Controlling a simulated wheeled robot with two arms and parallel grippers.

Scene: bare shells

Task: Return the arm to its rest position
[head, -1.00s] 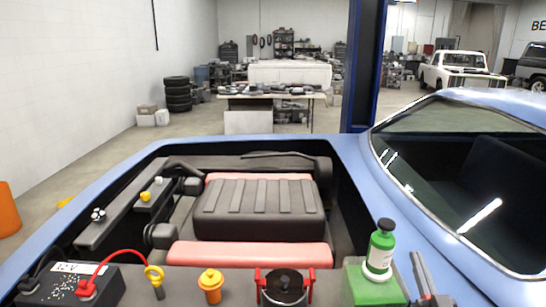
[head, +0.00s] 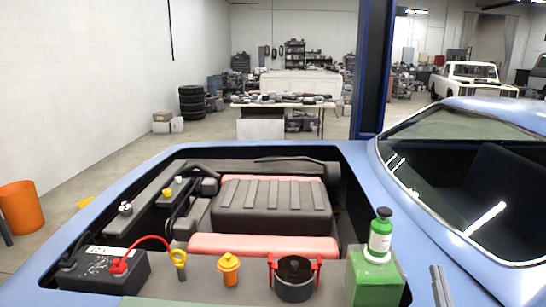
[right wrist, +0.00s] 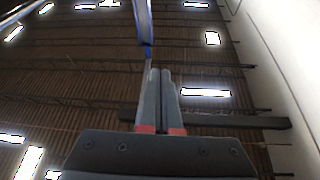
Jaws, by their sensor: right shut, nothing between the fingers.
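My right gripper (head: 437,270) shows at the bottom right of the head view, fingers pointing up, beside the green block with the green bottle. It is shut and empty. In the right wrist view its two fingers (right wrist: 158,74) lie together and point up toward the ceiling, with nothing between them. The rest of the right arm is out of the head view. My left gripper is in neither view.
A blue car's open engine bay (head: 360,158) fills the front. A green bottle (head: 380,240) stands on a green block (head: 376,283) left of my right gripper. A black pot (head: 295,285), yellow cap (head: 229,272) and battery (head: 95,268) sit along the front. The windshield (head: 480,190) is to the right.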

